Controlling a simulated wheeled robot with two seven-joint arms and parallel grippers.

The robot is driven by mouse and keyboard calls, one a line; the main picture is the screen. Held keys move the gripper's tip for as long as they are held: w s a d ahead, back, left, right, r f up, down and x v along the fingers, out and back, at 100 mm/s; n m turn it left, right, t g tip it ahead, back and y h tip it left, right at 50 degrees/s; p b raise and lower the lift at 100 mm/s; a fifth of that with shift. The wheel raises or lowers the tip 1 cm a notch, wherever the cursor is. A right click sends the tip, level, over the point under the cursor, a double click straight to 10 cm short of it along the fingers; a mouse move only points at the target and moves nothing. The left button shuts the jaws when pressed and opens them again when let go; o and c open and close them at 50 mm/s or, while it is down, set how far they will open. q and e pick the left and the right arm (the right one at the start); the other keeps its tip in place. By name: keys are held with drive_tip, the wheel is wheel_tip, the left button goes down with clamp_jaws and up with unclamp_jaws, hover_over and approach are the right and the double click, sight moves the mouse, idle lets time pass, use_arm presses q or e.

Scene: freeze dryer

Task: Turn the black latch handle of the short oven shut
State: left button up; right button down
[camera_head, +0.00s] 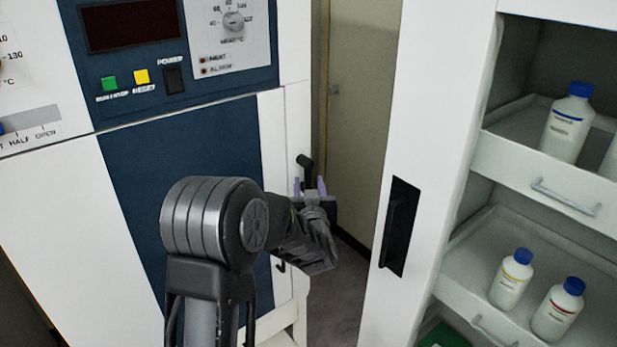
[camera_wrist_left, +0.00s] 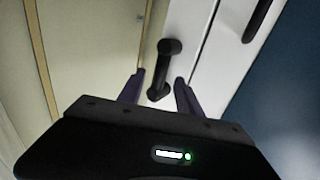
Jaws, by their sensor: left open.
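The black latch handle (camera_head: 306,164) is on the right edge of the white and blue oven front (camera_head: 180,150) in the head view. In the left wrist view the handle (camera_wrist_left: 170,49) has its round pivot end at the top, and its grip slants down and a little left. My left gripper (camera_head: 309,186) is open in front of the handle. In the wrist view the lower end of the handle lies between the two purple fingertips (camera_wrist_left: 160,88), with gaps visible on both sides. I cannot tell how deep the fingers reach around it. My right gripper is not in view.
A white cabinet door with a black recessed handle (camera_head: 399,226) stands to the right. Beyond it are shelves with several blue-capped bottles (camera_head: 567,122). A control panel (camera_head: 170,60) is above the oven door. A narrow gap with a beige wall (camera_head: 357,120) lies between the units.

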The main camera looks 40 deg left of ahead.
sight(306, 175)
use_arm(q)
drive_tip(key=shift+x, duration=1.4)
clamp_jaws()
idle(0.4)
